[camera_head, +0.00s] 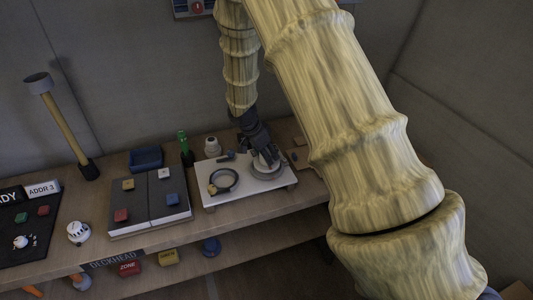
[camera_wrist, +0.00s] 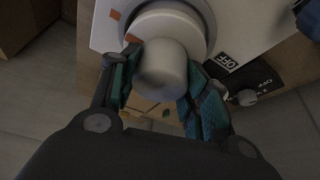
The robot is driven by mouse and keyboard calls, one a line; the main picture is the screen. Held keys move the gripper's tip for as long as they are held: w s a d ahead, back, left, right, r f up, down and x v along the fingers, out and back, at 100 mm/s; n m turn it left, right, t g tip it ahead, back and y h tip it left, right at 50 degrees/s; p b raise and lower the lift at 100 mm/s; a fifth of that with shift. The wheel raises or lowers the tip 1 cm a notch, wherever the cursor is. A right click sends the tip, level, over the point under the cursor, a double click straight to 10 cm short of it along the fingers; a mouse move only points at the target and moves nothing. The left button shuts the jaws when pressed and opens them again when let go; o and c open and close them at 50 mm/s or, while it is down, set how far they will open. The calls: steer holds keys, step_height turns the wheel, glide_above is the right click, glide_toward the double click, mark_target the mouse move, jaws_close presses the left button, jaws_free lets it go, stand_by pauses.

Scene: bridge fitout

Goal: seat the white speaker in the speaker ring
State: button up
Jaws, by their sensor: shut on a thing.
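My gripper (camera_head: 262,157) reaches down to the right part of a white panel (camera_head: 238,193) on the bench. In the wrist view its teal-padded fingers (camera_wrist: 160,88) are shut on the rounded grey-white knob of the white speaker (camera_wrist: 162,66). The speaker's wide round body sits beyond the knob, with a pale grey round rim (camera_wrist: 207,22) around it. That rim also shows in the head view (camera_head: 268,177). I cannot tell whether the speaker is fully down in it. A second, dark-edged ring (camera_head: 223,181) lies on the panel's left part.
Left of the panel are a grey board (camera_head: 150,206) with coloured blocks, a blue tray (camera_head: 146,158) and a green upright item (camera_head: 184,143). A black OFF plate (camera_wrist: 262,82) is close right of my fingers in the wrist view.

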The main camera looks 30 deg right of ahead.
steer(key=shift+f+b, duration=0.7)
steer(key=shift+f, duration=0.2)
steer(key=shift+f+b, duration=0.3)
stand_by(0.6)
steer(key=o, duration=1.3)
steer(key=shift+r, duration=0.15)
steer(key=v, duration=1.1)
steer(key=shift+a+r, duration=0.2)
steer(key=shift+r, duration=0.15)
